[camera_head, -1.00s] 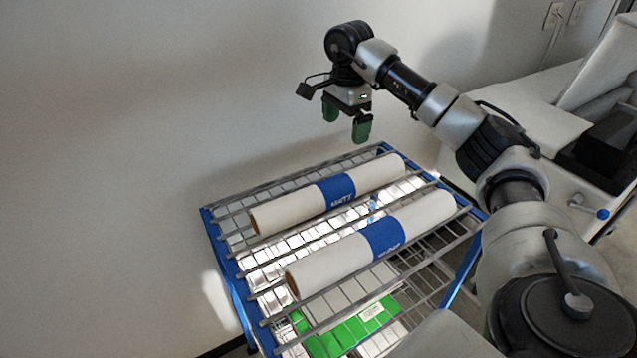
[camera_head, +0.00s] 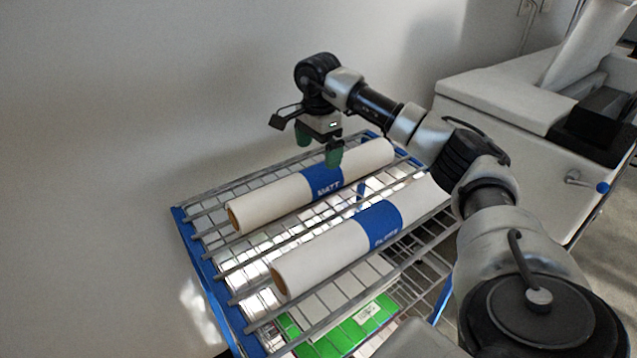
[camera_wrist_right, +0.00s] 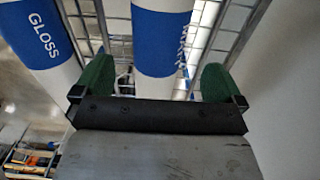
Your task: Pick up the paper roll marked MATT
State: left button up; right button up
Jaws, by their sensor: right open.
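The paper roll marked MATT (camera_head: 268,202) is white with a blue band and lies on the rack's top shelf, on the wall side. Its band also shows in the right wrist view (camera_wrist_right: 160,42), between the two green fingers. My right gripper (camera_head: 319,147) is open and empty, just above the MATT roll's blue band, with one finger overlapping the band in the head view. It also shows in the right wrist view (camera_wrist_right: 157,82). I cannot tell whether the fingers touch the roll. My left gripper is not in view.
A second white roll (camera_head: 325,255), whose blue band reads GLOSS in the wrist view (camera_wrist_right: 42,35), lies alongside on the near side. The shelf is metal wire with a blue frame (camera_head: 205,270). Green packs (camera_head: 350,330) lie below. A wall stands behind.

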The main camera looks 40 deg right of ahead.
aim_at(318, 167)
jog(key=shift+f, duration=0.95)
notch_tip(318, 167, down, 5)
jog(key=shift+s+r+p, duration=0.1)
jog(key=shift+p, duration=0.65)
jog(key=shift+f, duration=0.35)
jog(key=c, duration=1.3)
jog(key=shift+r, duration=0.15)
jog(key=shift+c, duration=1)
jog(key=shift+r, duration=0.1)
